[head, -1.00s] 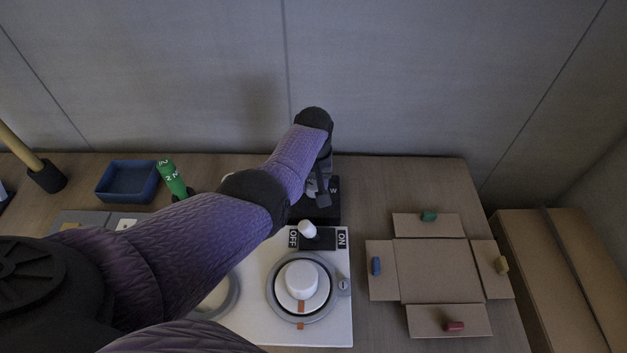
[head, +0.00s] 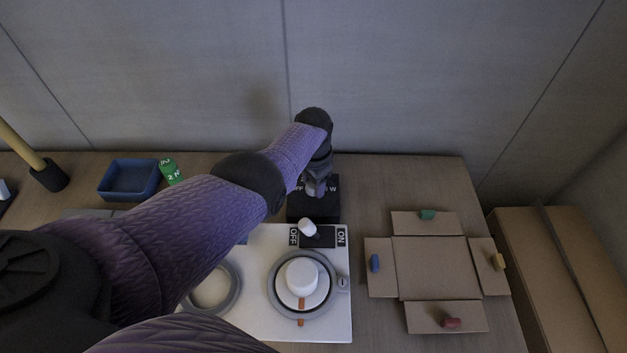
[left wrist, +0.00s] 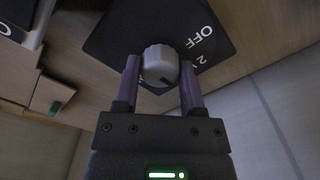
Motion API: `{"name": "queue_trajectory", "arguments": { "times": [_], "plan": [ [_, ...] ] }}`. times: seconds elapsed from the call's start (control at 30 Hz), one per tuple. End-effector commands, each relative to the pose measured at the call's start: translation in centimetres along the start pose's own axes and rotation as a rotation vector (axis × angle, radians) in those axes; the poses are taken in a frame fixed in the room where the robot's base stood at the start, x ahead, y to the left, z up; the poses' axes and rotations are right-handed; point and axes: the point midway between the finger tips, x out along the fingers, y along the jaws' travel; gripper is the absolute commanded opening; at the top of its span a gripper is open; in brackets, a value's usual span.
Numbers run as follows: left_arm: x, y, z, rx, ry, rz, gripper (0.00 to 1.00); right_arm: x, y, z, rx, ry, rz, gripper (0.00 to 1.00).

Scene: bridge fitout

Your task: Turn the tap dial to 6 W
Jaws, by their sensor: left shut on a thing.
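The tap dial is a grey-white round knob (left wrist: 160,65) on a dark box, with OFF and a 2 marking legible beside it in the left wrist view. The dark box (head: 313,207) stands at the back of the table in the head view, with OFF and W lettering partly showing. My left gripper (left wrist: 160,72) is shut on the knob, one finger on each side; in the head view the gripper (head: 316,187) is over the box and mostly covers the dial. A dark line shows on the knob's lower right edge in the wrist view. The 6 W mark cannot be made out. My right gripper is out of view.
A white panel (head: 255,325) with an ON/OFF switch (head: 308,228) and a round white knob (head: 301,277) lies in front of the box. An open cardboard box (head: 437,268) is at the right.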

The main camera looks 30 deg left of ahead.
Motion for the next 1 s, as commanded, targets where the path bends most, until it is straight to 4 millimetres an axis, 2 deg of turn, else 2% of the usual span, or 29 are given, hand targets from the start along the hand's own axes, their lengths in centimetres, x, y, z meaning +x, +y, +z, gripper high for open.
{"name": "queue_trajectory", "arguments": {
  "times": [1.0],
  "plan": [
    [0.06,0.00,0.04,0.955,-0.001,0.001,0.00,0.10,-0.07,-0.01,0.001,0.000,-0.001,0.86]
  ]
}}
